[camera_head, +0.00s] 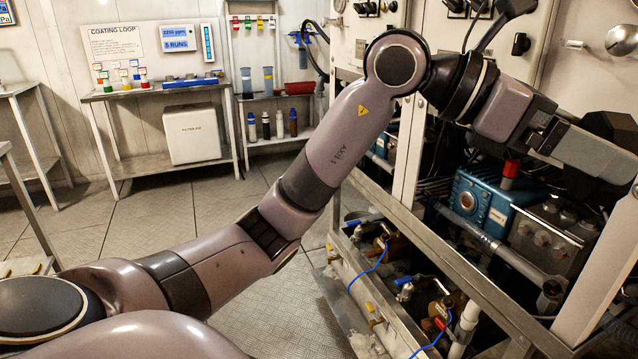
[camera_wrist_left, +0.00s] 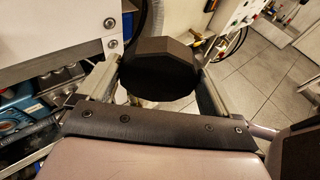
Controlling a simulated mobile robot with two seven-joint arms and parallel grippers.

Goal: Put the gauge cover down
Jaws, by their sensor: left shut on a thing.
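The gauge cover (camera_wrist_left: 158,66) is a black, many-sided cap in the left wrist view. It sits between the two metal fingers of my left gripper (camera_wrist_left: 155,85), which is shut on it. In the head view my left arm reaches across to the upper right, and the left gripper (camera_head: 605,142) is held at the right edge, above the blue pump unit. My right gripper is not in view.
A metal frame rail (camera_head: 470,270) runs below my left arm, with valves and blue hoses under it. A blue pump (camera_head: 485,200) stands behind the rail. A bench (camera_head: 160,90) with small bottles and a shelf are at the back left. The floor between is clear.

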